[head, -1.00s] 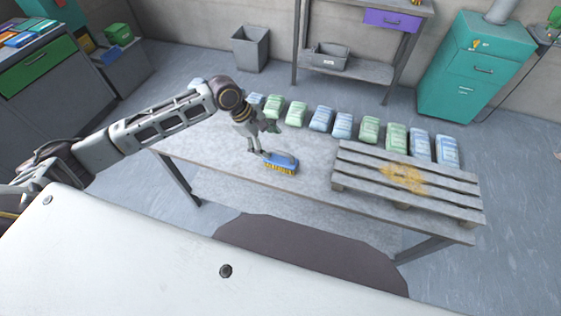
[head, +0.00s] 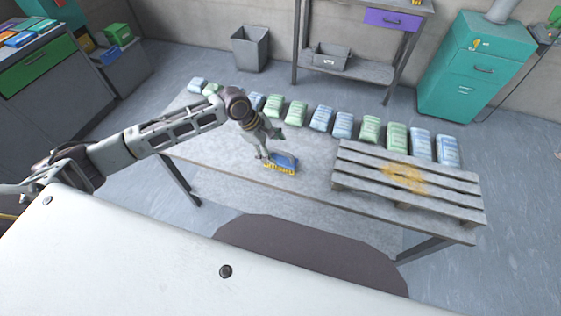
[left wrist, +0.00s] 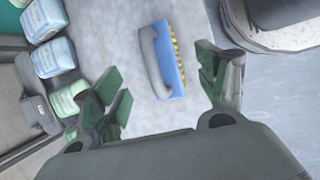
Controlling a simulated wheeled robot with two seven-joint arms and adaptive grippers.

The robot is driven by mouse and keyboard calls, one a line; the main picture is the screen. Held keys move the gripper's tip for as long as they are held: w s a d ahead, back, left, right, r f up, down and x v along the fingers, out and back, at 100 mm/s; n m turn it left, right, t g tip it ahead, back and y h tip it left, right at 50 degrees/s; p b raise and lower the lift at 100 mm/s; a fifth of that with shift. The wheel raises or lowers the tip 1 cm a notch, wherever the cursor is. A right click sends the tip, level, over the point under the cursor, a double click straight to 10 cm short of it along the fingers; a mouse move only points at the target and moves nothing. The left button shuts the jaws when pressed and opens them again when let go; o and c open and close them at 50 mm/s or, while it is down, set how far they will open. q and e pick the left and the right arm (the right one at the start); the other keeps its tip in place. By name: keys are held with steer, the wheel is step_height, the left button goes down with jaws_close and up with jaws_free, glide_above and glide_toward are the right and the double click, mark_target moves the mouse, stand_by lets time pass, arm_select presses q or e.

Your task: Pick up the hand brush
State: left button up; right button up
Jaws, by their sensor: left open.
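The hand brush (head: 283,161) has a blue body and yellow bristles and lies on the grey table (head: 225,160), left of the pallet. In the left wrist view the brush (left wrist: 172,62) shows its grey handle and blue body, with the bristles at its right side. My left gripper (head: 268,147) is above and at the brush's left end in the head view, partly covering it. In the left wrist view its green-padded fingers (left wrist: 165,88) are spread wide, with the brush lying between and ahead of them. The gripper is empty. My right gripper is not seen.
Several blue and green bags (head: 320,118) line the table's back edge. The table top around the brush is clear.

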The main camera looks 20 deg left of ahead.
mark_target(283, 160)
arm_select(q)
steer(key=shift+x, duration=1.75)
steer(key=shift+b+x, duration=0.35)
steer(key=shift+x, duration=2.3)
steer(key=shift+w+a, duration=0.1)
steer(key=shift+a, duration=0.05)
steer(key=c, duration=1.3)
steer(key=shift+o, duration=0.2)
steer(key=shift+r, duration=0.1)
steer(key=shift+r+p, duration=0.45)
steer(key=shift+r, duration=4.45)
